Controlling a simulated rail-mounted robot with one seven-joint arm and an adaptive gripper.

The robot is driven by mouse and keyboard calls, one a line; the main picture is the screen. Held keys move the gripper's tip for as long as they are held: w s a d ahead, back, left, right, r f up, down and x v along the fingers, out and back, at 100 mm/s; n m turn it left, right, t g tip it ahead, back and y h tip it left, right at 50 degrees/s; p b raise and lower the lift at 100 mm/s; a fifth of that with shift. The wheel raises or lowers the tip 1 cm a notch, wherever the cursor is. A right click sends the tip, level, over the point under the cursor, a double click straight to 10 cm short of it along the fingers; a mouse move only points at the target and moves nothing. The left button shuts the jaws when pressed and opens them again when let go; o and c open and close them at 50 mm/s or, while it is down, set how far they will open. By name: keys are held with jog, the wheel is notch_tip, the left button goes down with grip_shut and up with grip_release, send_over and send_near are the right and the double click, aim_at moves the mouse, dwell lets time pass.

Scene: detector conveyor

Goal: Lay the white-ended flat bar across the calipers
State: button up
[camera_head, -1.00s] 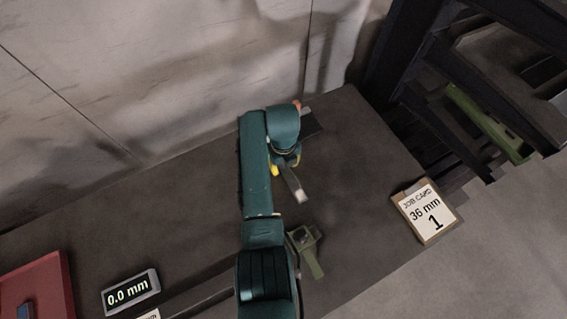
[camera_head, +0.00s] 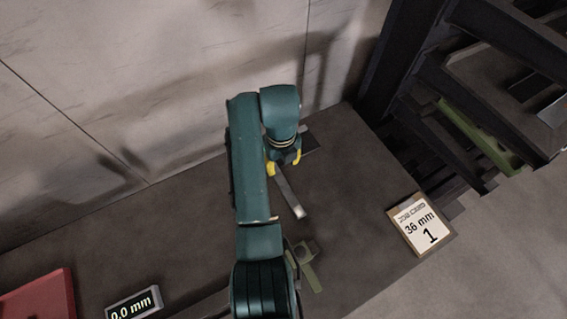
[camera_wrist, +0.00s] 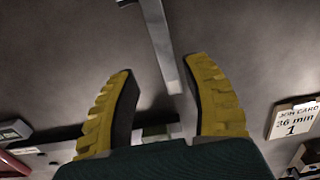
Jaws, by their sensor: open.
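The flat bar (camera_head: 289,193) lies on the dark bench top with its white end (camera_head: 299,212) toward the bottom of the head view. An olive piece (camera_head: 305,265), possibly part of the calipers, lies beside my arm. My arm hides much of that area, so I cannot make out the calipers' whole shape.
A readout (camera_head: 135,302) shows 0.0 mm at lower left, near a red box (camera_head: 40,294). Dark shelving (camera_head: 480,95) stands at upper right. The bench between bar and card is clear.

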jog(key=w+d+r+n+t, duration=0.25)
jog(key=r+n+t, duration=0.25)
jog(key=r+n, duration=0.25)
jog(key=w+d+r+n+t, duration=0.1)
jog(key=w+r+n+t, duration=0.3)
jog(key=r+n+t, duration=0.4)
jog(key=s+d+r+n+t, duration=0.1)
jog(key=s+r+n+t, duration=0.3)
jog(key=s+r+n, duration=0.3)
jog(key=s+d+r+n+t, duration=0.2)
jog(key=s+r+n+t, duration=0.3)
jog(key=s+r, duration=0.6)
notch_tip(320, 180, up, 7)
jog(key=n, duration=0.2)
jog(key=shift+n, duration=0.35)
jog(key=shift+f, duration=0.1)
